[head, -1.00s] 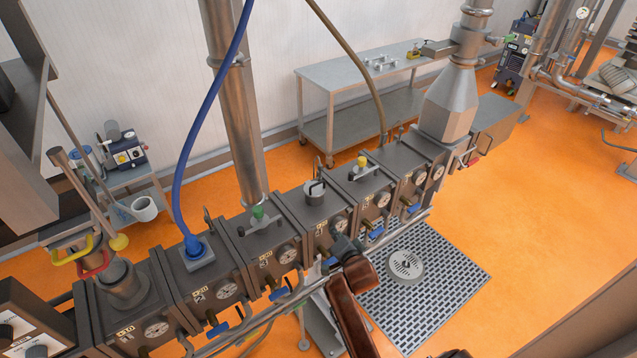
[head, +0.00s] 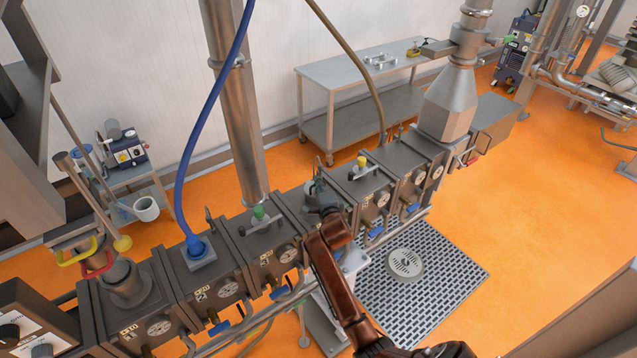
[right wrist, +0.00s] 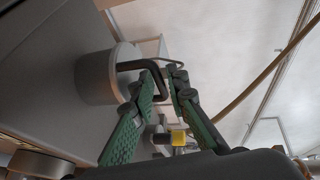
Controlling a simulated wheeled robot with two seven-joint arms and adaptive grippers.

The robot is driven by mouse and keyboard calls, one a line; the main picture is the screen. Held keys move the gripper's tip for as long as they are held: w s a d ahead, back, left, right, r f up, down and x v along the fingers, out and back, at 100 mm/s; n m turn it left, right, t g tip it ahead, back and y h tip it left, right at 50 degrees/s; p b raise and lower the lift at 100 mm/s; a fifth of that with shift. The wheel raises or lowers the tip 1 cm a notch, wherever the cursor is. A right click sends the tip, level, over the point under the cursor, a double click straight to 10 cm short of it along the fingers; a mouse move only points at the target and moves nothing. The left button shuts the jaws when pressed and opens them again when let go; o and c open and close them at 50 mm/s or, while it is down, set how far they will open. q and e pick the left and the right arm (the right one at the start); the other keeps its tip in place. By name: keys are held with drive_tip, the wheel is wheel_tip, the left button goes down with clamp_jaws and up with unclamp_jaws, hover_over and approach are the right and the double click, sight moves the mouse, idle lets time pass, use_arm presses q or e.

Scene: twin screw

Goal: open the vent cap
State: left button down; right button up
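The vent cap is a grey metal cylinder with a dark bail handle on top of a barrel block in the middle of the machine. In the head view the cap (head: 313,187) is partly hidden by my right gripper (head: 324,198), which reaches it from the front. In the right wrist view the cap (right wrist: 98,80) is left of my green-padded right fingers (right wrist: 162,80). Part of the handle (right wrist: 135,66) passes between the fingertips. A narrow gap shows between them, so the fingers look open around the handle, not clamped. My left gripper is not in view.
A green-topped fitting (head: 258,213) and a yellow-topped fitting (head: 361,162) stand on the neighbouring blocks. A blue cable (head: 183,165) rises from a block at left. Blue-handled valves line the front. A steel table (head: 345,76) stands behind.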

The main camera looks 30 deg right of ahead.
drive_tip(key=shift+w, duration=0.2)
clamp_jaws()
idle(0.5)
drive_tip(key=shift+d, duration=0.1)
